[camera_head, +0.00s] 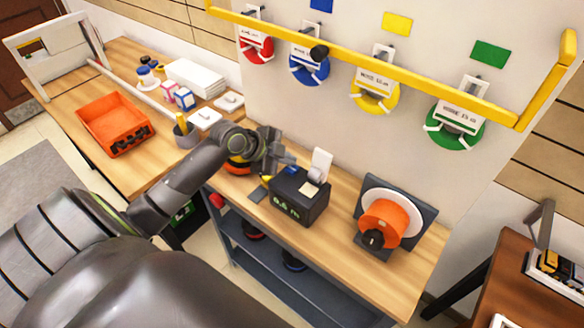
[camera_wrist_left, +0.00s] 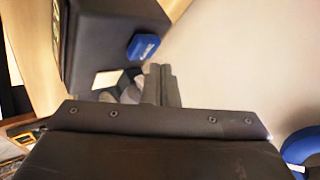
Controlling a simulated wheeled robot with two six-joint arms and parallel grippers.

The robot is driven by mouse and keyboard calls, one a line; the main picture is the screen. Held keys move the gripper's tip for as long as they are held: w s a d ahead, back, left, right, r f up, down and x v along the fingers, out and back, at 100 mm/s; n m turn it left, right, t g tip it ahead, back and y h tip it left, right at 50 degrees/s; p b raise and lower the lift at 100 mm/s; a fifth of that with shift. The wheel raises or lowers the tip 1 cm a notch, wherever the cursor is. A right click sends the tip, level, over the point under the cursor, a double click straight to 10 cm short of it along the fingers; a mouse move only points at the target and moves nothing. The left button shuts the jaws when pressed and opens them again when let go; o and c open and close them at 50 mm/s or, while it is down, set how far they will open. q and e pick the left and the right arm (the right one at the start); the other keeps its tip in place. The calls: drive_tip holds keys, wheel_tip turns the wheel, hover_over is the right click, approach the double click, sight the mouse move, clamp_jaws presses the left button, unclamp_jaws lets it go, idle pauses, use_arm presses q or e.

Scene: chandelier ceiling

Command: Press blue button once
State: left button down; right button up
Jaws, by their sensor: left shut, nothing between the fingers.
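The blue button (camera_wrist_left: 143,46) is a small blue block with pale marks on a dark box. In the head view that box is the black device (camera_head: 298,200) with green digits, on the wooden workbench. A small blue patch (camera_head: 290,170) shows at its top left. My left gripper (camera_head: 281,158) is just behind and left of the device. In the left wrist view its fingers (camera_wrist_left: 160,85) are together and empty, and the button appears just beyond and left of their tips. I cannot tell whether they touch it. My right gripper is not in view.
An orange reel (camera_head: 385,222) on a dark stand is right of the device. An orange tray (camera_head: 115,122) and small boxes are at left. A yellow rail (camera_head: 370,62) with several coloured spools runs along the wall above. Bare bench lies between the device and the reel.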

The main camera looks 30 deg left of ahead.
sight(288, 170)
use_arm(q)
drive_tip(key=shift+f, duration=0.15)
drive_tip(key=shift+f+b, duration=0.3)
drive_tip(key=shift+b, duration=0.05)
drive_tip(key=shift+f+b, duration=0.45)
drive_tip(key=shift+f, duration=0.1)
idle(0.7)
drive_tip(key=shift+r, duration=0.1)
drive_tip(key=shift+r+p, duration=0.8)
drive_tip(key=shift+r, duration=0.1)
wheel_tip(288, 170, up, 5)
drive_tip(key=p, duration=0.4)
idle(0.8)
